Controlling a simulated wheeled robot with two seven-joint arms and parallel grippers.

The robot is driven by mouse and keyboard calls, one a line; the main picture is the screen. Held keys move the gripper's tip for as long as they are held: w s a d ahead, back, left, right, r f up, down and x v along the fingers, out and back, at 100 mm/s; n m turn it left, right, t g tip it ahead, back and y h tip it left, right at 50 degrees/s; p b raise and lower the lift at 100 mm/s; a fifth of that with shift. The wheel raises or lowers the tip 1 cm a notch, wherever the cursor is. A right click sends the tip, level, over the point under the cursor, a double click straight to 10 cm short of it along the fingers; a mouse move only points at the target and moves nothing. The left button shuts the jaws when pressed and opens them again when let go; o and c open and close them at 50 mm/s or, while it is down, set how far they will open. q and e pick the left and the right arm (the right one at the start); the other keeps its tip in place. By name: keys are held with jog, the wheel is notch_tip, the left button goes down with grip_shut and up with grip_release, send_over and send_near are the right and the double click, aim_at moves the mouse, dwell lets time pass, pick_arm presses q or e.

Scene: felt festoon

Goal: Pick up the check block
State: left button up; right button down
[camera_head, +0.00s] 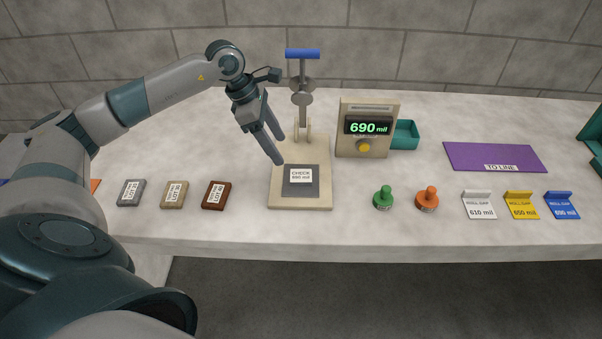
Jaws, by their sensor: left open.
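The check block (300,189) is a dark grey square with a white label reading "CHECK 690 mil". It lies flat on the pale base (300,204) of a gauge stand, below a round metal foot on a post with a blue handle. My left gripper (279,149) is open and empty, its two fingers pointing down just above and behind the block, to the left of the stand's post. It looks apart from the block. My right gripper is not in view.
A display (368,127) reads "690 mil", with a teal bin (404,135) beside it. Three labelled lot blocks (173,194) lie left. Green (383,197) and orange (427,199) knobbed pieces, several roll-gap cards (521,206) and a purple "TO LINE" mat (494,155) lie right.

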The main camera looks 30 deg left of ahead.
pick_arm(q)
jog(key=p, duration=0.2)
send_near(300, 175)
notch_tip(300, 175, down, 2)
jog(key=shift+w+a+f, duration=0.1)
jog(key=shift+f, duration=0.3)
jog(key=shift+w+d+f+p, duration=0.25)
jog(key=shift+d+f+p, duration=0.05)
jog(key=shift+d+p, duration=0.25)
jog(key=p+x, duration=0.2)
jog(key=x, duration=0.1)
jog(key=shift+d+r, duration=0.15)
jog(key=shift+d, duration=0.1)
jog(key=shift+w+d+f, duration=0.1)
jog(key=shift+w+f, duration=0.05)
jog(key=shift+f, duration=0.5)
jog(key=shift+c, duration=0.6)
jog(key=c, duration=1.2)
